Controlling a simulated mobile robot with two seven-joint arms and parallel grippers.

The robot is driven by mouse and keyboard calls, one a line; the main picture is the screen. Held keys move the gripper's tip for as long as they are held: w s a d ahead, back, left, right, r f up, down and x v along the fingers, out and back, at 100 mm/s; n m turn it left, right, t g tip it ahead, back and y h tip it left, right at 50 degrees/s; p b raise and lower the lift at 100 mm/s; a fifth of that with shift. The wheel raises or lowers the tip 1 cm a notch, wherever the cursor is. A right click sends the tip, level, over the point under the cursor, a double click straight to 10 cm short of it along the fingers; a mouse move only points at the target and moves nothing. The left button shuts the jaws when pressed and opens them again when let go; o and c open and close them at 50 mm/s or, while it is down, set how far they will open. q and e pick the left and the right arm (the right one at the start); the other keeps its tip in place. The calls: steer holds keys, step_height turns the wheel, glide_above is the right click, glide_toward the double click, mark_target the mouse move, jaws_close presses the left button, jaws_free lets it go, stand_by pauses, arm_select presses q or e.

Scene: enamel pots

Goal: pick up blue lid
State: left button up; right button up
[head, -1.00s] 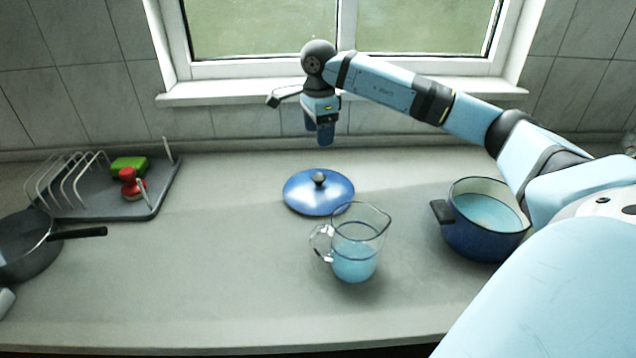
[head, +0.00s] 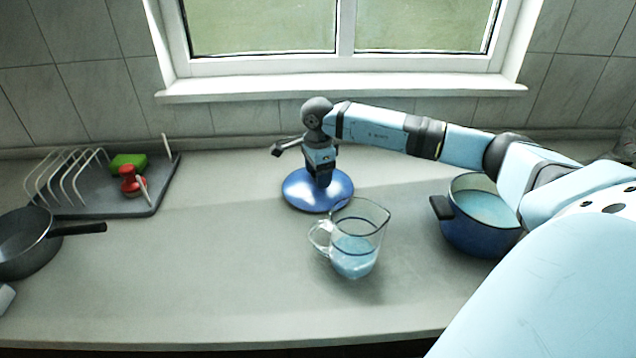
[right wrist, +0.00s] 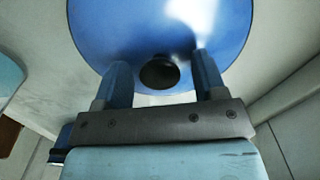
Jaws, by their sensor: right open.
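The blue lid (head: 303,193) lies flat on the counter in the middle of the head view. It also fills the upper part of the right wrist view (right wrist: 145,28). Its dark knob (right wrist: 159,72) shows between my two fingers in the right wrist view. My right gripper (head: 321,182) points down at the lid from above in the head view and hides the knob there. Its fingers (right wrist: 161,75) are open, one on each side of the knob, with gaps between. My left gripper is not in view.
A glass jug (head: 355,250) with blue liquid stands just in front of the lid. A blue pot (head: 473,232) with light blue contents is to the right, under my arm. A dish rack (head: 100,205) and dark pan (head: 28,255) are at left. The front middle counter is clear.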

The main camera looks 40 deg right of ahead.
steer(key=shift+f, duration=0.2)
steer(key=shift+c, duration=0.5)
steer(key=c, duration=0.8)
steer(key=shift+r, duration=0.1)
